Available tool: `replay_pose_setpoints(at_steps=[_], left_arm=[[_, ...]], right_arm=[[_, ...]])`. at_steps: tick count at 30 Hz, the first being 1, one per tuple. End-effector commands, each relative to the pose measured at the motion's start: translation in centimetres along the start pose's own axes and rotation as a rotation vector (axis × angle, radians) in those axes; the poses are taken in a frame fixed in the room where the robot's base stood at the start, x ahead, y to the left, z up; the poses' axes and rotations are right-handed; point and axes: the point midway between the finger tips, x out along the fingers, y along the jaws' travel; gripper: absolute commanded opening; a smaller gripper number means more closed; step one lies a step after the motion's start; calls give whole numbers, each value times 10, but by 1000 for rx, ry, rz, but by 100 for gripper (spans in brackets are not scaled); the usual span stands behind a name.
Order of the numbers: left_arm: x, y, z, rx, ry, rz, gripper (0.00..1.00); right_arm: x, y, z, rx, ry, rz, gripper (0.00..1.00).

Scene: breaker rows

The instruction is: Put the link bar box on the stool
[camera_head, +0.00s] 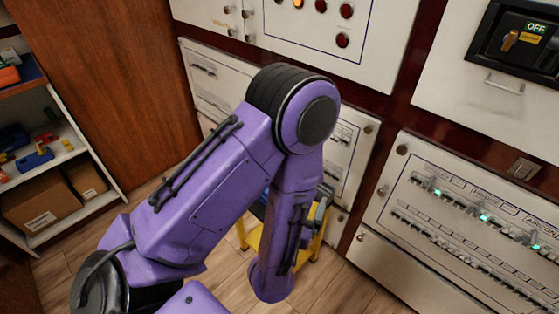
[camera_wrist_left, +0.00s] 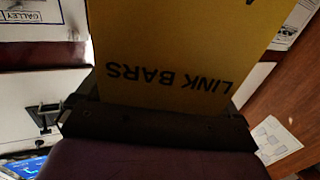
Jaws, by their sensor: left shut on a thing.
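The link bar box (camera_wrist_left: 185,40) is yellow with dark "LINK BARS" lettering, upside down in the left wrist view. My left gripper (camera_wrist_left: 155,122) is shut on it; its dark body lies across the bottom of the box. In the head view my purple left arm hides the box. The stool (camera_head: 312,245) shows only as yellow legs and part of its frame behind my forearm; most of its top is hidden. I cannot tell how far the box is from the stool. My right gripper is in neither view.
White breaker panels (camera_head: 470,215) line the back and right. A shelf (camera_head: 105,200) on the left holds cardboard boxes (camera_head: 40,208) and small coloured items. Wooden floor (camera_head: 345,290) is clear in front of the panels. A paper sheet (camera_wrist_left: 277,138) hangs on brown wood in the wrist view.

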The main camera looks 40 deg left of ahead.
Motion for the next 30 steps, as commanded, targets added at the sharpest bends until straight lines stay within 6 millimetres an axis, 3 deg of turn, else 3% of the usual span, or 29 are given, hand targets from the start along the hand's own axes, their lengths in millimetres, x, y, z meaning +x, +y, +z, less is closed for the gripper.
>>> replay_pose_setpoints(at_steps=[3, 10, 15, 21, 25, 30], left_arm=[[20, -11, 15, -6, 3, -22, 31], [86, -30, 39, -4, 1, -19, 31], [114, -37, 79, -3, -1, -14, 31], [132, -42, 101, -1, 0, -12, 31], [130, -40, 124, -2, -2, -9, 31], [131, -40, 128, -3, 0, -9, 31]], right_arm=[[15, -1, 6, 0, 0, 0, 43], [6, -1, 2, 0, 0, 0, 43], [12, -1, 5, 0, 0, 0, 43], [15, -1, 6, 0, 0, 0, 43], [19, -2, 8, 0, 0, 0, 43], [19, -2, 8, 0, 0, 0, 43]])
